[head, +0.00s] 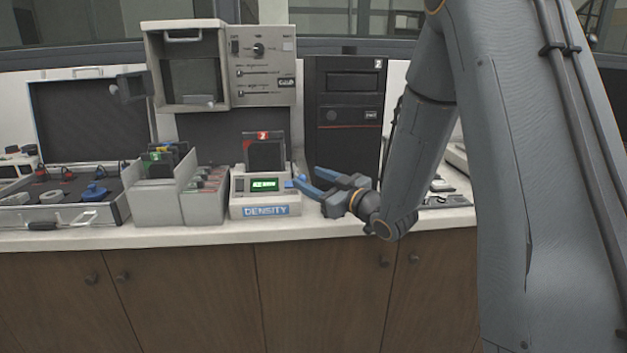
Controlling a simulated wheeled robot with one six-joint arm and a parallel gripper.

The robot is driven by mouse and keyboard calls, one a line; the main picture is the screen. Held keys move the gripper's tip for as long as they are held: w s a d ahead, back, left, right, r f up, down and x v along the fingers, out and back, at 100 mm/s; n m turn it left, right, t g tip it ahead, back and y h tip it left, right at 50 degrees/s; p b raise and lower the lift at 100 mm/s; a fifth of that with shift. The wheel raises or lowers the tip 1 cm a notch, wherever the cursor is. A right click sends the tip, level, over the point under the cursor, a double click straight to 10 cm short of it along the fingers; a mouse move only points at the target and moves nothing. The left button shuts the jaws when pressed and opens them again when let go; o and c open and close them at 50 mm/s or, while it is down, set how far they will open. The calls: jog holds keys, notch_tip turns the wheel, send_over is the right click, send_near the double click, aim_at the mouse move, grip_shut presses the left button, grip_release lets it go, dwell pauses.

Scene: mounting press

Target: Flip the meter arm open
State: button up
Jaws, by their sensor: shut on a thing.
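The density meter (265,211) is a small cream box with a lit green display and a blue "DENSITY" label, near the counter's front. A dark upright piece with a red label marked 2 (264,152) rises behind its display. My gripper (299,182) reaches in from the right, with its blue fingertips at the meter's right side. It is shut on a small part there, which looks like the meter arm; the fingers largely hide it. I cannot tell the arm's exact angle.
Grey bins with coloured slides (160,203) stand close to the meter's left. An open case (75,216) lies farther left. A grey press unit (264,65) stands behind, and a black computer tower (343,105) stands behind my gripper. A narrow counter strip is clear in front.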

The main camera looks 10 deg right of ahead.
jog(key=shift+w+d+r, duration=0.15)
jog(key=shift+d, duration=0.05)
jog(key=v, duration=0.7)
jog(key=shift+s+b, duration=0.4)
jog(key=shift+s, duration=0.05)
